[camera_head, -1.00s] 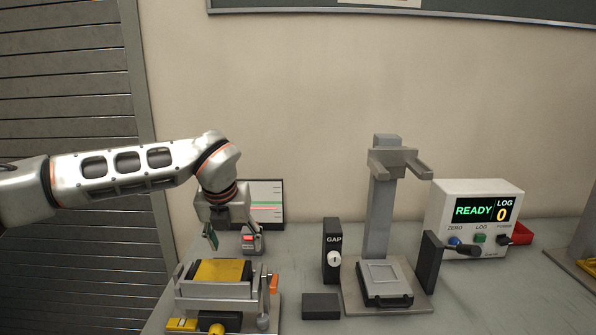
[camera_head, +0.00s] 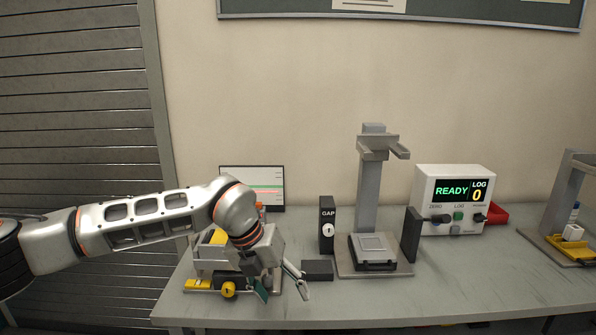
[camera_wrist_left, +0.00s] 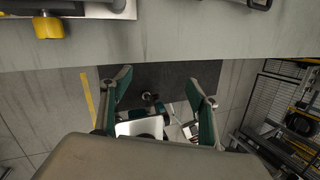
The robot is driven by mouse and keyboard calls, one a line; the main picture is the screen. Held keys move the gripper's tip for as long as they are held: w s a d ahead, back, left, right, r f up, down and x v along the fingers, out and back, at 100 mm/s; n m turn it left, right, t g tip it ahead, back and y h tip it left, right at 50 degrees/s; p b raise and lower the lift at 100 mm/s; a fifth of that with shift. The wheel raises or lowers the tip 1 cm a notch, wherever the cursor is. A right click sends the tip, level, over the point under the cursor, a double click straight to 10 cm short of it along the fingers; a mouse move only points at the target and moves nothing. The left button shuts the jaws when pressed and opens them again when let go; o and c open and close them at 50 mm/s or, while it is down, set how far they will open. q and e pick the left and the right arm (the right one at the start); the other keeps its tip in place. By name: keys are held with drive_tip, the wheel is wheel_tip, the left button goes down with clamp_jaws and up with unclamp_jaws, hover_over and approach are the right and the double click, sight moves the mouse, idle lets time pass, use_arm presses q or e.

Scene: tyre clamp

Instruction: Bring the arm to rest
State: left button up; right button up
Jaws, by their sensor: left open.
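My left arm comes in from the left in the head view, and its gripper (camera_head: 281,289) hangs in front of the tyre clamp fixture near the table's front edge. Its fingers point down and are spread with nothing between them. In the left wrist view the open gripper (camera_wrist_left: 160,108) has green-lined fingers, with the table edge above them and the floor beyond. The clamp fixture (camera_head: 196,284), with yellow parts, is partly hidden behind my arm. My right gripper does not show.
A dark block (camera_head: 318,270) lies right of my gripper, near the GAP box (camera_head: 327,224). A grey press stand (camera_head: 370,190) stands right of them. Farther right are a READY display box (camera_head: 452,199), a red bin (camera_head: 497,214) and another stand (camera_head: 567,200). The front right table is bare.

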use_arm(q)
drive_tip(key=s+d+f+g+h, duration=0.1)
drive_tip(key=s+d+g+h, duration=0.45)
drive_tip(key=s+d, duration=0.9)
drive_tip(key=s+d+r+n+t+h, duration=0.2)
drive_tip(key=d+r+n+h, duration=0.15)
drive_tip(key=r+h, duration=0.4)
drive_tip(key=w+a+f+n+t+y, duration=0.2)
drive_tip(key=w+a+f+n+t, duration=0.3)
drive_tip(key=a+n+t, duration=0.5)
drive_tip(key=w+a+f+n+t+y, duration=0.25)
drive_tip(key=a+f+n+t, duration=0.25)
drive_tip(key=f+n+t, duration=0.5)
drive_tip(key=s+a+f+n+g+y, duration=0.3)
drive_tip(key=s+a+f+n+y, duration=0.2)
drive_tip(key=s+a+f, duration=0.3)
drive_tip(key=s+a+f+n+g+y, duration=0.4)
drive_tip(key=s+a+f, duration=0.4)
drive_tip(key=a+f, duration=0.3)
wheel_tip(320, 180, down, 4)
drive_tip(key=shift+a+f+n+y, duration=0.25)
drive_tip(key=shift+n+y, duration=0.1)
drive_tip(key=shift+n, duration=0.3)
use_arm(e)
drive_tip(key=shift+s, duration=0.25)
